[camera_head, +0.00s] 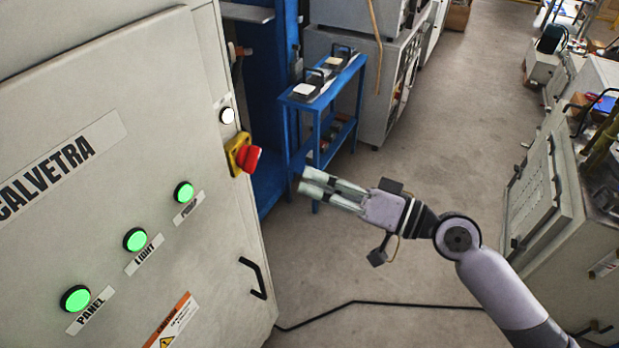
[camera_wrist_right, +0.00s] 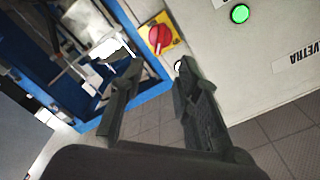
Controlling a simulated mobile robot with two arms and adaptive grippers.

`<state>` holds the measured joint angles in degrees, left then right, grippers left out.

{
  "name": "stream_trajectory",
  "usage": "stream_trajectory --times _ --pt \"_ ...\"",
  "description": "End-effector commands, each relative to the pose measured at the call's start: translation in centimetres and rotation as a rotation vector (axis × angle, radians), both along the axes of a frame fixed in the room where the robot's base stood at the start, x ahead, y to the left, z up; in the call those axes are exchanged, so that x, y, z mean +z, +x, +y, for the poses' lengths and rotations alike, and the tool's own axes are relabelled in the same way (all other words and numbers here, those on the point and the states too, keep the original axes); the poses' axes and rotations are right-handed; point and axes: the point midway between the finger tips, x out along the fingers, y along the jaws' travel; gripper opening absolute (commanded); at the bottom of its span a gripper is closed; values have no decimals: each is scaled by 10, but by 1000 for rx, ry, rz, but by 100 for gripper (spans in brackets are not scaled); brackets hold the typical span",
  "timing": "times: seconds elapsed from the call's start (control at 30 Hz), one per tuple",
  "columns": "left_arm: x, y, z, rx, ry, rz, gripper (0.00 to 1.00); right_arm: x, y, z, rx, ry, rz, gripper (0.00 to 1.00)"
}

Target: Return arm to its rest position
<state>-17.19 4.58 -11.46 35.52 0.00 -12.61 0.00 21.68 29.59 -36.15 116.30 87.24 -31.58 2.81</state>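My right arm comes in from the lower right of the head view. Its gripper (camera_head: 304,180) points left towards the grey cabinet (camera_head: 115,190), in picture right of and a little below the red rotary switch (camera_head: 248,158) on its yellow plate. A gap shows between gripper and switch. In the right wrist view the gripper (camera_wrist_right: 156,66) has its two dark fingers apart with nothing between them. There the red switch (camera_wrist_right: 159,38) shows beyond the fingertips, and a white light (camera_wrist_right: 178,66) is partly hidden by one finger. My left gripper is not in view.
Green lights (camera_head: 135,239) labelled panel, light and pump glow on the cabinet. A black door handle (camera_head: 255,278) sticks out. A blue trolley (camera_head: 319,95) stands behind the gripper. A black cable (camera_head: 390,304) crosses the floor. Grey equipment (camera_head: 545,195) stands at right; open floor lies between.

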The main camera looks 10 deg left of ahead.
Motion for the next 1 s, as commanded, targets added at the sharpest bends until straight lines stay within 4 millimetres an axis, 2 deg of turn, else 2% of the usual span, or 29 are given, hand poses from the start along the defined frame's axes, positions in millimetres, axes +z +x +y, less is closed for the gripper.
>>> stream_trajectory --times 0.43,0.57,0.67,0.77,0.8,0.87,0.9,0.97,1.0 --pt "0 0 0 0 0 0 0 -2 2 0 -6 -2 2 30" --pt "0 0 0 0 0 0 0 -29 22 -9 -71 -34 20 30" --pt "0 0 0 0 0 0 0 -75 52 -28 -180 -92 47 30" --pt "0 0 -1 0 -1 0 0 -142 79 -56 -306 -185 87 30" --pt "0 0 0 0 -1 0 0 -169 86 -68 -351 -227 105 30" --pt "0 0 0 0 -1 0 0 -212 92 -87 -413 -294 131 30" --pt "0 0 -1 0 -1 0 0 -239 92 -99 -449 -338 148 30" --pt "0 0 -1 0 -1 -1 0 -282 89 -118 -496 -411 177 30" --pt "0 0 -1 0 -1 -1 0 -310 84 -130 -523 -459 197 30"
